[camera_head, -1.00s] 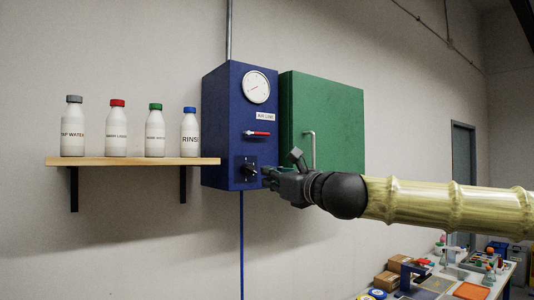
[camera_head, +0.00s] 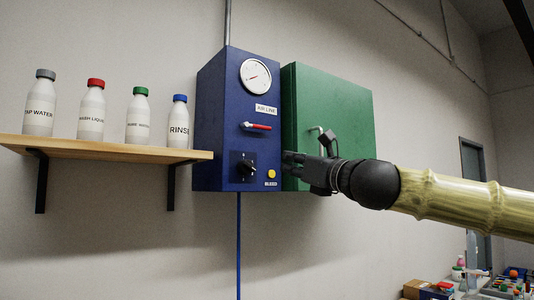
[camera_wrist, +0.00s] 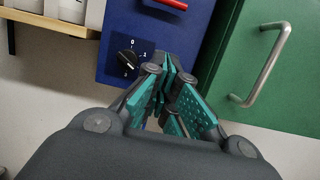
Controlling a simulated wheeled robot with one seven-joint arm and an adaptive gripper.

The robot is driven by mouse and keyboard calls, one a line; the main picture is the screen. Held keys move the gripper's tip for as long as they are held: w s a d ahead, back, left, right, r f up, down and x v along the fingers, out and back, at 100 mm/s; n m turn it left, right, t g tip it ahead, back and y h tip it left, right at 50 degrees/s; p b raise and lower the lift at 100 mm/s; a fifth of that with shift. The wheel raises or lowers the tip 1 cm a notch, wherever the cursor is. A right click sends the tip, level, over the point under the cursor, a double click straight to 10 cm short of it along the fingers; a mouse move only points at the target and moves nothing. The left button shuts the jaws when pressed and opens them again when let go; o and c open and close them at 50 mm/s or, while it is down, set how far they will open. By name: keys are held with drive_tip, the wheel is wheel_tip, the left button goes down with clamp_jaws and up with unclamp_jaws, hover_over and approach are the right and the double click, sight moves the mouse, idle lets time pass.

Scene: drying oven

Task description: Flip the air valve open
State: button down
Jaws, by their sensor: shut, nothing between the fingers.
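The blue air line box (camera_head: 210,120) hangs on the wall with a round gauge (camera_head: 256,77) at its top. Its red valve lever (camera_head: 257,127) lies about level, below the "AIR LINE" label. In the wrist view the lever (camera_wrist: 173,4) shows only partly at the top edge. Below it is a black rotary knob (camera_head: 245,167), seen also in the wrist view (camera_wrist: 127,59), between 0 and 1 marks. My gripper (camera_head: 288,163) is shut and empty, right of the knob and below the lever, apart from the lever. In the wrist view my fingers (camera_wrist: 165,88) cover the box's lower right part.
A green cabinet (camera_head: 335,110) with a metal handle (camera_wrist: 270,70) stands right of the box, close to my gripper. A wooden shelf (camera_head: 100,149) with several bottles is at left. A yellow button (camera_head: 271,174) sits beside the knob. A cluttered table is at lower right.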

sight(259, 140)
drive_tip(key=shift+s, duration=0.1)
drive_tip(key=p+x, duration=0.4)
drive_tip(key=x, duration=0.6)
drive_tip(key=shift+a+r, duration=0.15)
drive_tip(key=shift+r, duration=0.1)
wheel_tip(259, 140, up, 3)
drive_tip(key=shift+s+r+p, duration=0.15)
drive_tip(key=shift+r+p, duration=0.05)
drive_tip(key=shift+p, duration=1)
drive_tip(key=shift+w+r, duration=0.1)
drive_tip(key=shift+w, duration=0.1)
drive_tip(key=shift+s, duration=0.1)
